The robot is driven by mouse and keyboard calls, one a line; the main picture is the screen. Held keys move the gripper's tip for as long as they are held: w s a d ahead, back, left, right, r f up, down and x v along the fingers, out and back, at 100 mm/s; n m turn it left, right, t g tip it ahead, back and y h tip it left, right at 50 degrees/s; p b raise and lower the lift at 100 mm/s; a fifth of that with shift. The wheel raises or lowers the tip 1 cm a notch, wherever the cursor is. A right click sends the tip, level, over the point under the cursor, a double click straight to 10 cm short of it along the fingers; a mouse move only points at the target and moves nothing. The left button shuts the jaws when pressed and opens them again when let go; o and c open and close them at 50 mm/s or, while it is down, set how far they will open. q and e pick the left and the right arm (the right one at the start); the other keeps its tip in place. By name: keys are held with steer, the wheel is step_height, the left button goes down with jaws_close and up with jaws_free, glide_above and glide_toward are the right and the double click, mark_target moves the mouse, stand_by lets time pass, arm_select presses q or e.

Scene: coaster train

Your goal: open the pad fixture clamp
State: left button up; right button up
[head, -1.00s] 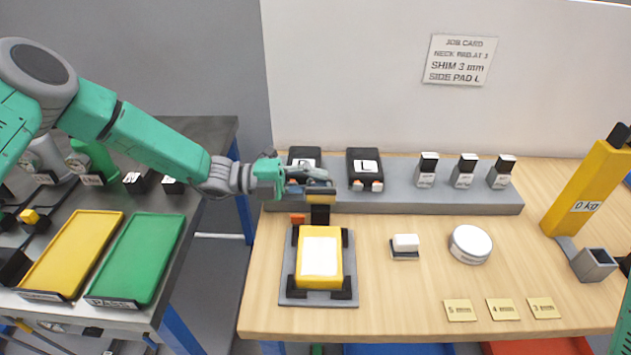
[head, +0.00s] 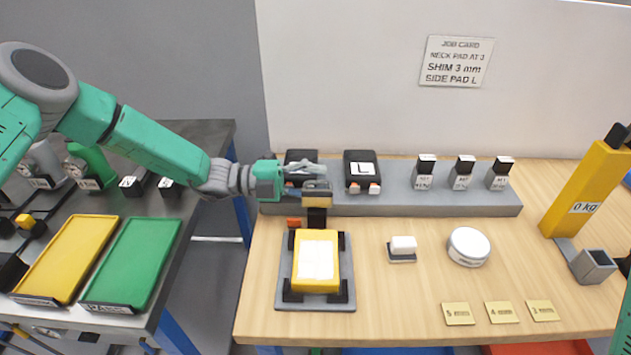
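The pad fixture is a grey plate (head: 315,304) on the wooden table, with black corner blocks. A yellow block with a white top (head: 316,262) sits in it. The clamp (head: 317,215) is a dark upright post with a tan top piece at the fixture's far edge. My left gripper (head: 312,180) is over the clamp's top, in front of the grey shelf. Its fingers point right and look slightly apart; whether they touch the clamp or hold it I cannot tell. Only a sliver of my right arm shows at the right edge; its gripper is out of view.
The grey shelf (head: 440,203) carries a black "L" pad (head: 362,172), another dark pad partly behind my gripper, and several small black-and-white blocks. A white puck (head: 468,246), a small white block (head: 402,247) and brass shims (head: 458,314) lie right. A yellow post (head: 586,190) stands far right.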

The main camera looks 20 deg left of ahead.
arm_select(q)
steer(key=shift+s, duration=0.1)
steer(key=shift+s+a, duration=0.1)
steer(key=shift+a, duration=0.3)
steer(key=v, duration=1)
steer(key=shift+a+f, duration=0.15)
steer(key=shift+a, duration=0.45)
